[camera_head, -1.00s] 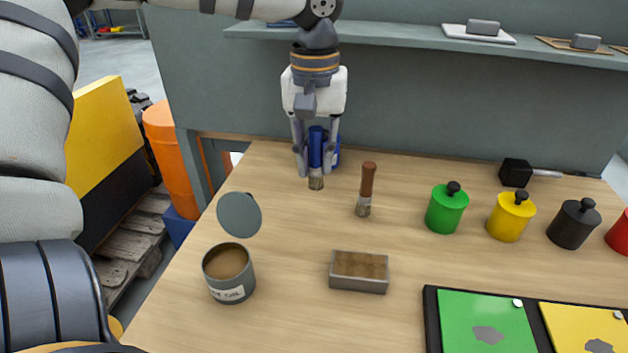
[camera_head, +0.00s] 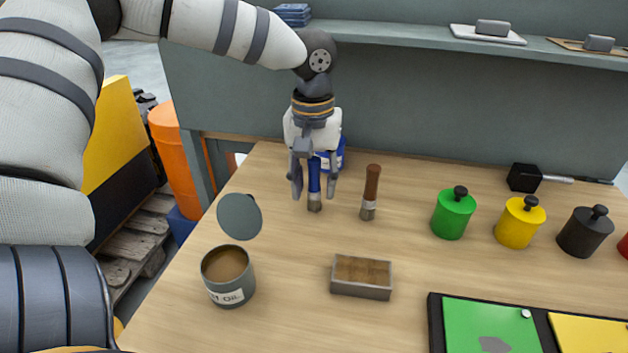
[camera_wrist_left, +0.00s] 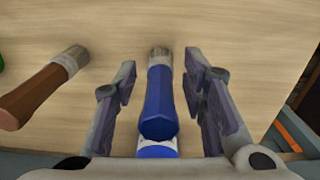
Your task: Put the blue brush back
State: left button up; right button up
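The blue brush (camera_head: 314,180) stands upright with its bristles down on the wooden table, left of a brown-handled brush (camera_head: 370,190) in the same pose. My left gripper (camera_head: 314,190) points down around the blue brush, one finger on each side. In the left wrist view the blue handle (camera_wrist_left: 159,100) lies between the open fingers, with a gap on both sides. The brown brush (camera_wrist_left: 40,90) stands clear of the fingers there. My right gripper is not in view.
A blue can (camera_head: 337,153) stands just behind the gripper. An open oil tin (camera_head: 230,290) with a raised lid (camera_head: 239,216) and a grey brown-filled box (camera_head: 361,290) are nearer. Green (camera_head: 453,218), yellow (camera_head: 519,226) and black (camera_head: 583,235) lidded pots stand right.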

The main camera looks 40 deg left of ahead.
pick_arm(q)
notch_tip(320, 180, up, 12)
jog(key=shift+r, duration=0.2)
dwell(0.6)
